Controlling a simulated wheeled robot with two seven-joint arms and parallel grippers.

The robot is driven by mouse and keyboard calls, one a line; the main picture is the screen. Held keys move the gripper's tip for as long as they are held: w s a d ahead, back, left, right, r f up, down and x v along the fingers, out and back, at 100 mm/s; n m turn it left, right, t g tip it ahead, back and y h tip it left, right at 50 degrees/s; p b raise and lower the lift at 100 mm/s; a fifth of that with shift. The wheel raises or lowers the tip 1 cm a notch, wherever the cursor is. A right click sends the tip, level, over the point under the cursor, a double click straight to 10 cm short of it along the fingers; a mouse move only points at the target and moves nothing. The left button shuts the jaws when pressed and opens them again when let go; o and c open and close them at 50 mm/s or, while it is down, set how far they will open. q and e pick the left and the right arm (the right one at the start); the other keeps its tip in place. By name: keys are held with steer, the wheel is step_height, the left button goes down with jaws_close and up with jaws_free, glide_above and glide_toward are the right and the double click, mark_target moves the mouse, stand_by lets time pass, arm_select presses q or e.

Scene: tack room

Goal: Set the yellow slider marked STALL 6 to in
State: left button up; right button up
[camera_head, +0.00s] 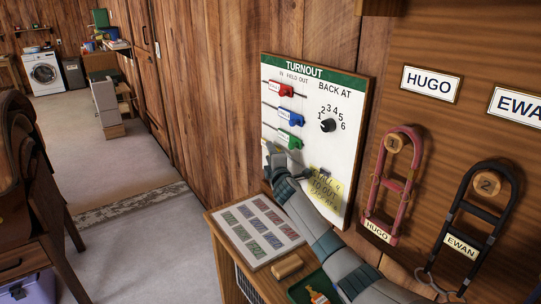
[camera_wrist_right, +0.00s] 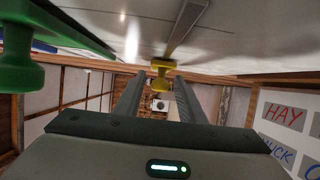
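The turnout board (camera_head: 345,100) hangs on the wood wall, headed IN, FIELD, OUT. The yellow slider (camera_wrist_right: 161,66) shows in the right wrist view, its knob just ahead of my right gripper (camera_wrist_right: 161,88), between the two fingertips. The fingers are apart; I see no clear contact with the knob. In the head view my right gripper (camera_head: 279,163) is at the board's lower left, below the green slider, and hides the yellow slider. Its STALL 6 mark cannot be read. My left gripper is out of view.
Above are the red slider (camera_head: 286,90), blue slider (camera_head: 291,121) and green slider (camera_head: 295,146); green also hangs close in the wrist view (camera_wrist_right: 22,75). A dial (camera_head: 328,125) and yellow note (camera_head: 325,187) are right of them. A cabinet with a card sheet (camera_head: 236,233) stands below.

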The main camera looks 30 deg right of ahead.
steer(key=shift+s, duration=0.15)
steer(key=shift+s+a, duration=0.1)
steer(key=shift+s, duration=0.3)
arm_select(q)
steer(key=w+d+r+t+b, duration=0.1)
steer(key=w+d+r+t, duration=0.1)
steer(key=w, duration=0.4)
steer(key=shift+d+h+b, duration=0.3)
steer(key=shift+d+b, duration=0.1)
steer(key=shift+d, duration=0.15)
arm_select(e)
steer(key=v, duration=1.6)
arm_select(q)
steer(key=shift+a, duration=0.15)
arm_select(e)
steer(key=shift+s, duration=0.1)
